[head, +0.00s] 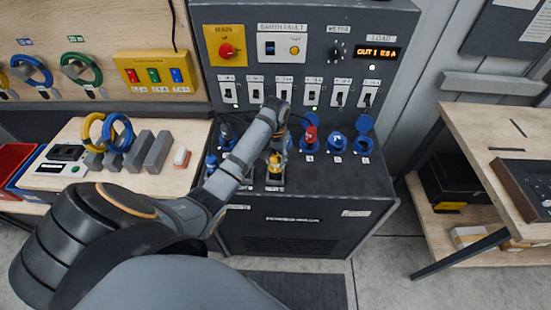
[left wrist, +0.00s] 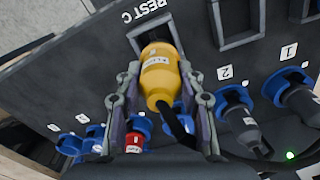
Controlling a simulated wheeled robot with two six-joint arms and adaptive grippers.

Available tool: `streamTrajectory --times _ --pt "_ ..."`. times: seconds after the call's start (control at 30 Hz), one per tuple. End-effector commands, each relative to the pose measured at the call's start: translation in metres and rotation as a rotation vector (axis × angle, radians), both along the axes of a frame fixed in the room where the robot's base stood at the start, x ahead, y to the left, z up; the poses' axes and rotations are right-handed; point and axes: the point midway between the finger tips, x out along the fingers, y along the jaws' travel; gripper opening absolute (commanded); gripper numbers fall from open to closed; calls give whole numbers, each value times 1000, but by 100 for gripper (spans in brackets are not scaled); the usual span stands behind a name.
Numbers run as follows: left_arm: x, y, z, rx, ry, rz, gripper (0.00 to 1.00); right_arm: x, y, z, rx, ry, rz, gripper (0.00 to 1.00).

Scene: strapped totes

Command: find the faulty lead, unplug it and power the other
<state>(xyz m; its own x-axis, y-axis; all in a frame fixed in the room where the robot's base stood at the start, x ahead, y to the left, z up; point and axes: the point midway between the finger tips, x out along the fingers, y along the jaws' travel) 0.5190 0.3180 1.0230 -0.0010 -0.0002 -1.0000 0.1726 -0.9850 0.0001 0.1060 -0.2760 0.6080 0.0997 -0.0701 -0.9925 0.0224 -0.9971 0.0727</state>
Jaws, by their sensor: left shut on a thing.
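My left gripper (head: 275,146) is shut on a yellow plug (head: 275,160) with a black cable, over the black cabinet top (head: 300,182). In the left wrist view the fingers (left wrist: 160,85) flank the yellow plug (left wrist: 158,72). Its nose is at a holder labelled REST C; I cannot tell if it is seated. Grey plugs sit at blue sockets 1 (left wrist: 287,86) and 2 (left wrist: 234,97). A red plug (head: 310,136) sits at socket 4. Blue sockets 5 (head: 337,143) and 6 (head: 363,145) show no plug. My right gripper is out of view.
The upright panel has a red main knob (head: 227,50), a load display (head: 379,53) with orange text and a row of black switches (head: 312,86). Two green lamps glow below the switches. Grey blocks (head: 157,152) and coiled rings stand on the left bench; another bench (head: 490,125) is at right.

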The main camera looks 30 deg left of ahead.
Motion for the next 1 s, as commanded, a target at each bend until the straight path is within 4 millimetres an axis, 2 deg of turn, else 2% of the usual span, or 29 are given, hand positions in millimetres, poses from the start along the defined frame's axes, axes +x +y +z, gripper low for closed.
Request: streamTrajectory --times 0.9,0.93,1.0 --pt "0 0 -14 0 0 0 1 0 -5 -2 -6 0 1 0" --pt "0 0 -14 0 0 0 41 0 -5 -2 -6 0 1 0" --pt "0 0 -14 0 0 0 50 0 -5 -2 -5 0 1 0"
